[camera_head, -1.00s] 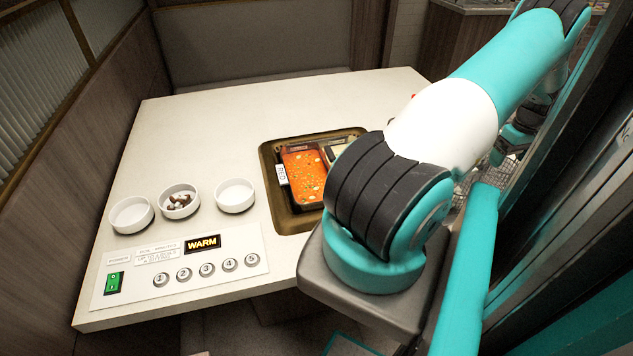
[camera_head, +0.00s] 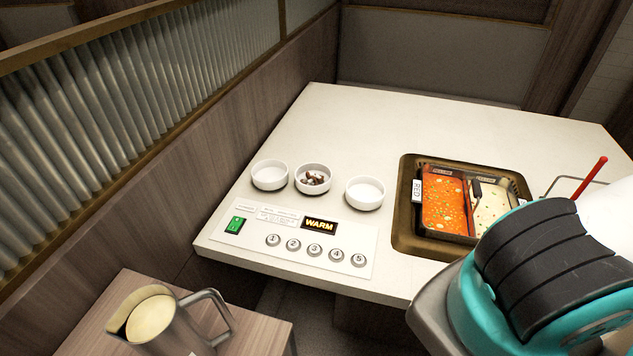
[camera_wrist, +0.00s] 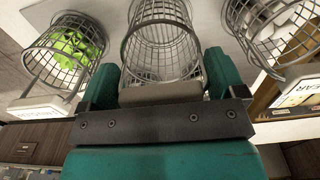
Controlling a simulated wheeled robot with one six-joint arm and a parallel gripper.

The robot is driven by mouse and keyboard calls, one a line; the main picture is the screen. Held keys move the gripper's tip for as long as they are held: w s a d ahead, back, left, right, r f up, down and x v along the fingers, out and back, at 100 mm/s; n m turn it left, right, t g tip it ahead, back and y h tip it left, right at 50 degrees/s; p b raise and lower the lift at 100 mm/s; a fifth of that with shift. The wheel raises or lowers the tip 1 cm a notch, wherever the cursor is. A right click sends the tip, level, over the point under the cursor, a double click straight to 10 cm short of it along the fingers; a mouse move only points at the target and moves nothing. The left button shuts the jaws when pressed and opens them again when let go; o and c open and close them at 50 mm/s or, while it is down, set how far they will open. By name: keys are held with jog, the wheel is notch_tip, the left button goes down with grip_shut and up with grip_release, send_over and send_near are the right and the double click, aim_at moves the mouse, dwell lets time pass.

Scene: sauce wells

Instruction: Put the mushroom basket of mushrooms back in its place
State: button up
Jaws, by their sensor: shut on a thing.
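In the wrist view a wire basket (camera_wrist: 163,47) hangs between the two teal fingers of my gripper (camera_wrist: 162,84). My gripper is shut on the basket's grey-brown handle block (camera_wrist: 160,93). No mushrooms show inside this basket; I see only bare wire mesh, and its label is not readable. In the head view, brown and pale pieces that look like mushrooms (camera_head: 314,178) lie in the middle one of three white bowls (camera_head: 313,188). My gripper is outside the head view.
A basket of green leaves (camera_wrist: 72,45) is left of the held one, a basket of pale pieces (camera_wrist: 280,22) right. The table holds a divided red and white pot (camera_head: 440,205) and a button panel (camera_head: 300,236). A metal pitcher (camera_head: 165,328) stands lower left.

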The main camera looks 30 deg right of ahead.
jog(key=shift+f, duration=0.25)
jog(key=o, duration=0.7)
jog(key=shift+o, duration=0.2)
jog(key=shift+r+p, duration=3)
jog(key=shift+r, duration=2.6)
jog(key=shift+f, duration=0.1)
